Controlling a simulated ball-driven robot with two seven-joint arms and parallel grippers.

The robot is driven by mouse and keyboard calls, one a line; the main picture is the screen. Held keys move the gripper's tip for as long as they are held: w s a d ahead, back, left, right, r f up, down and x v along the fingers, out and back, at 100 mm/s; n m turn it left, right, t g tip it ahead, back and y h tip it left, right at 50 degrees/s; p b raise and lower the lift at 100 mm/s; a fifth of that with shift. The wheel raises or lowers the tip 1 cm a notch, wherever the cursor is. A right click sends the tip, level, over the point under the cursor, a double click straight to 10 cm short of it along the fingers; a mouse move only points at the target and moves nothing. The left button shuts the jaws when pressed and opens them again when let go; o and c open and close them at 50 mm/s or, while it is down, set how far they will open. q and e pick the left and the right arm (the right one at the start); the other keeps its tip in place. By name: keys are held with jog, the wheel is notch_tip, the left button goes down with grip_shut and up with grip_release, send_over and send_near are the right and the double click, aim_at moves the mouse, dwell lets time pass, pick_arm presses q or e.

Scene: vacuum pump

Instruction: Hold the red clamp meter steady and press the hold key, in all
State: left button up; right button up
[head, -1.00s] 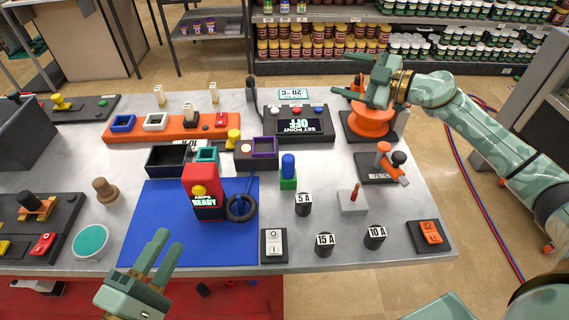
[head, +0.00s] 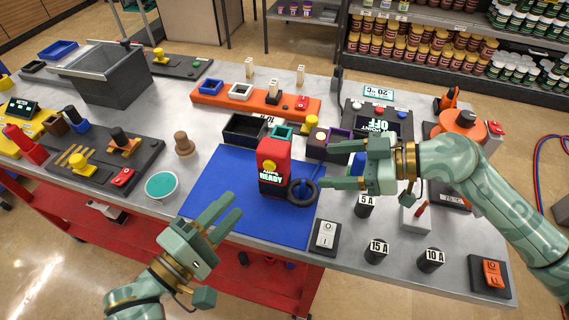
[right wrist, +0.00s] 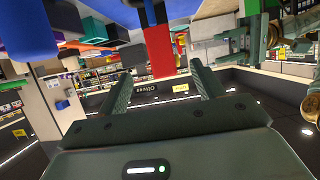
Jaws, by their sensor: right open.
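The red clamp meter (head: 273,160) stands upright on the blue mat (head: 235,165). It has a yellow key, a dark display reading READY and a black ring (head: 302,192) at its right side. My right gripper (head: 328,164) is open just right of the meter, fingers pointing left towards it. In the right wrist view the red meter (right wrist: 160,62) shows beyond and between the open fingers, apart from them. My left gripper (head: 234,208) is open and empty in front of the meter, over the mat's front left edge.
A black tray (head: 244,130) and a purple-rimmed box (head: 338,145) stand close behind the meter. A white rocker switch (head: 325,235) and black weights (head: 376,252) are at the front right. A teal disc (head: 161,186) and a brown knob (head: 183,143) stand left of the mat.

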aim_at(289, 167)
jog(key=x, duration=1.2)
jog(key=shift+w+a+f, duration=0.15)
jog(key=shift+a+f, duration=0.1)
jog(key=c, duration=1.1)
pick_arm(q)
jog(key=shift+c, duration=0.9)
pick_arm(e)
jog(key=shift+c, duration=0.6)
pick_arm(q)
grip_shut()
